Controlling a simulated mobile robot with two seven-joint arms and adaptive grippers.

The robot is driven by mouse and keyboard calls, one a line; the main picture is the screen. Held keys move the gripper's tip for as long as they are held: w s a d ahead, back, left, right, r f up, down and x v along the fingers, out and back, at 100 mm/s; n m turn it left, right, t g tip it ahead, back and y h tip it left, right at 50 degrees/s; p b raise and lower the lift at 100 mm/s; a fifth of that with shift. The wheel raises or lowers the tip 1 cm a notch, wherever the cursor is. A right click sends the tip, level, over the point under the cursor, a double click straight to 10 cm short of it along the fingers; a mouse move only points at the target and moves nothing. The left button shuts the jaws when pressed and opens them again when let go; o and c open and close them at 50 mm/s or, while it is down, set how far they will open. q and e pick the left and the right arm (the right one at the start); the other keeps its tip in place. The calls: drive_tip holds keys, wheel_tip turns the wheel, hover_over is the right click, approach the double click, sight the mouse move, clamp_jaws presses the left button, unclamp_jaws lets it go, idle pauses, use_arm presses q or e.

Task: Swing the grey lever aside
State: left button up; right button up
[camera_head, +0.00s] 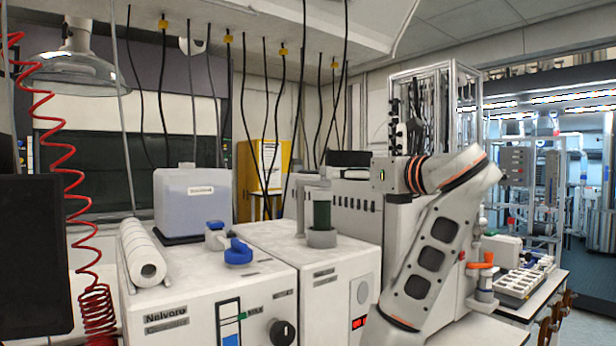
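I cannot pick out a grey lever for certain. A grey upright post (300,213) stands beside a dark green cylinder (321,212) in a grey collar (321,238) on the right-hand white instrument. My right arm (425,255) rises at the right and bends left at an orange-ringed joint. A dark shape (348,158) lies just beyond its wrist, above the cylinder's level. It may be my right gripper, but no fingers can be made out. My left gripper is not in view.
Two white instruments (330,280) stand side by side in front. The left one carries a blue knob (238,252), a plastic tank (193,200) and a white roll (143,258). A red coiled hose (68,150) and black cables hang overhead. A vial tray (520,283) sits at right.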

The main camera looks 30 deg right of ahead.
sight(329, 167)
drive_tip(key=shift+s+a+r+n+y, duration=0.1)
drive_tip(key=shift+a+r+n+y, duration=0.2)
drive_tip(key=shift+a+r+y, duration=0.35)
drive_tip(key=w, duration=0.5)
drive_tip(key=shift+w+a, duration=0.1)
drive_tip(key=shift+w, duration=0.8)
drive_tip(key=shift+w+h, duration=0.1)
drive_tip(key=shift+h, duration=0.25)
drive_tip(key=c, duration=1)
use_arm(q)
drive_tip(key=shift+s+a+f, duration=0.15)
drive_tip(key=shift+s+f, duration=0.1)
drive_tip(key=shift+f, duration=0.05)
use_arm(e)
clamp_jaws()
